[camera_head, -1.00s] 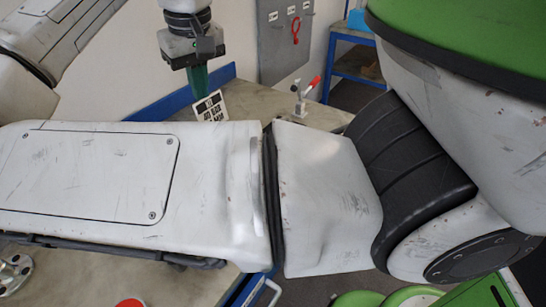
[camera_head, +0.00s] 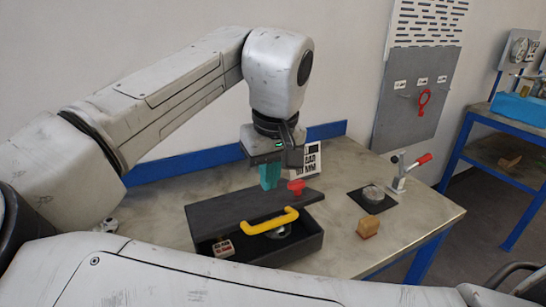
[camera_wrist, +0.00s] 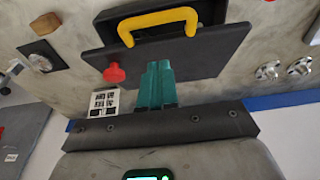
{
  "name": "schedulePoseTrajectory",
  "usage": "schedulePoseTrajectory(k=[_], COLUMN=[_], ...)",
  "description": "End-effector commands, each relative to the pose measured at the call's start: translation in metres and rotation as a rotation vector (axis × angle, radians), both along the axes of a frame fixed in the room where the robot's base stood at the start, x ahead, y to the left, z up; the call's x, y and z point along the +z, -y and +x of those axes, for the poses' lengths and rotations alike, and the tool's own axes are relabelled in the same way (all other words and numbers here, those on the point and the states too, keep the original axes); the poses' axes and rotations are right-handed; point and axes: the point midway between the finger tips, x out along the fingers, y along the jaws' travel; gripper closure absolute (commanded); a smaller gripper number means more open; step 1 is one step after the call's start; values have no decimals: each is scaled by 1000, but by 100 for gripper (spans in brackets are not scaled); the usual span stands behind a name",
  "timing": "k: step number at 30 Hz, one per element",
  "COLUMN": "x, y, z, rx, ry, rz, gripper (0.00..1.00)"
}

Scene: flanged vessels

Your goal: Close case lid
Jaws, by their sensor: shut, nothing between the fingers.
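The dark grey case (camera_head: 312,243) stands on the workbench, its front part open, with a small labelled block (camera_head: 223,248) and a metal part (camera_head: 279,231) inside. Its flat dark lid (camera_head: 225,207) lies over the rear part; the lid also shows in the wrist view (camera_wrist: 205,58). A yellow handle (camera_head: 269,223) shows at the lid's front side, and a red knob (camera_head: 296,187) near its rear right. My gripper (camera_head: 269,186), with teal fingers, points down by the lid's rear edge. In the wrist view its fingers (camera_wrist: 158,66) are together and empty, overlapping the lid; contact is unclear.
Right of the case are a wooden block (camera_head: 368,227), a round metal part on a black pad (camera_head: 372,195) and a red-handled clamp (camera_head: 402,172). A marker board (camera_head: 314,157) stands behind. A wall panel (camera_head: 417,97) and blue-framed bench (camera_head: 510,113) are farther right.

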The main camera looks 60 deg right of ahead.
Motion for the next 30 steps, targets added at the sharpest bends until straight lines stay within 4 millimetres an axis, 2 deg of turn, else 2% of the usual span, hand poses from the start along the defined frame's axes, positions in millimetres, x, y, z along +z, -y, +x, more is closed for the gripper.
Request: schedulePoseTrajectory(k=[3,9,15,26,30], x=[-23,-45,-55,-57,-69], y=[2,-6,-10,-10,-8], z=[3,-10,-15,-15,-14], rx=[0,0,1,1,-1], ry=[-2,0,1,2,26], rz=[1,0,-1,-2,-20], gripper=[100,100,100,100,100])
